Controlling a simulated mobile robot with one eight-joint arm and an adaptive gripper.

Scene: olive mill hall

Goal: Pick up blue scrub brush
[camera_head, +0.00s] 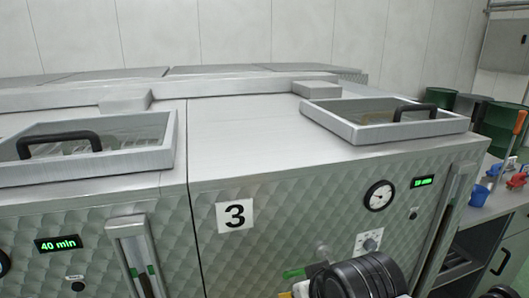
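Small blue items lie on the metal bench at the right edge. One is a blue cup-like piece (479,196) near the bench's left end. Another blue piece (495,170) lies just behind it. They are too small to tell whether either is the blue scrub brush. A dark ribbed rounded part, which seems to be my arm, shows at the bottom, right of centre. No gripper fingers can be made out. The bench is well apart from this part, to its upper right.
A large quilted-metal machine marked 3 (262,215) fills the middle, with framed lids (385,130) on top. Red pieces (517,181) and an orange-handled tool (520,122) are on the bench (500,205). Green drums (440,97) stand behind.

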